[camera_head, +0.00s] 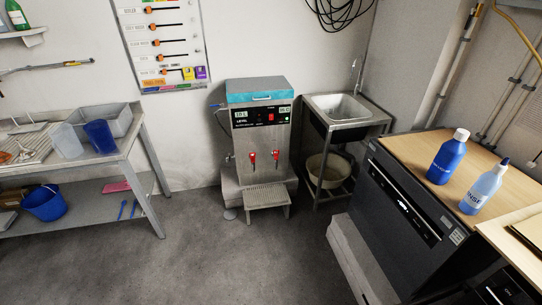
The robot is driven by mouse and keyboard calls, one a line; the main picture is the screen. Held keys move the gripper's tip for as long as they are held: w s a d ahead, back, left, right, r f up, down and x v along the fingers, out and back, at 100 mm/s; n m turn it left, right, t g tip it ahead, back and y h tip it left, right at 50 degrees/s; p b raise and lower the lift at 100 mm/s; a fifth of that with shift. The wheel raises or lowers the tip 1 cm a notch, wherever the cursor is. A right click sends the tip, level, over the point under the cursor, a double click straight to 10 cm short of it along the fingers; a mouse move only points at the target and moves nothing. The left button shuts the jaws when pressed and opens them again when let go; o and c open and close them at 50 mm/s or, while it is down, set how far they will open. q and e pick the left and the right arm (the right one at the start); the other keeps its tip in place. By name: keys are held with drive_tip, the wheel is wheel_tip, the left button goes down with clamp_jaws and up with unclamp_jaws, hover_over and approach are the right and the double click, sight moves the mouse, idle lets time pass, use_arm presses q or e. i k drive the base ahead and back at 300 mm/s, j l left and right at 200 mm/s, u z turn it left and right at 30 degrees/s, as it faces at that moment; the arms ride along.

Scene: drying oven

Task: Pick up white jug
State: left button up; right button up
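A whitish, see-through jug (67,142) stands upright on the metal table at the left. A dark blue jug (99,137) stands close to its right; whether the two touch I cannot tell. The whitish jug's handle is not clear at this size. Neither of my grippers shows in the head view.
The metal table (104,164) also holds a grey bin (118,120) behind the jugs; a blue bucket (44,204) sits on its lower shelf. A boiler-like machine (262,150) and a sink (345,108) stand at the back. Bottles stand on the right counter (410,150). The grey floor (190,260) is open.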

sight(64, 137)
drive_tip(key=u, duration=1.6)
drive_tip(key=i+j, duration=0.8)
drive_tip(key=i, duration=0.2)
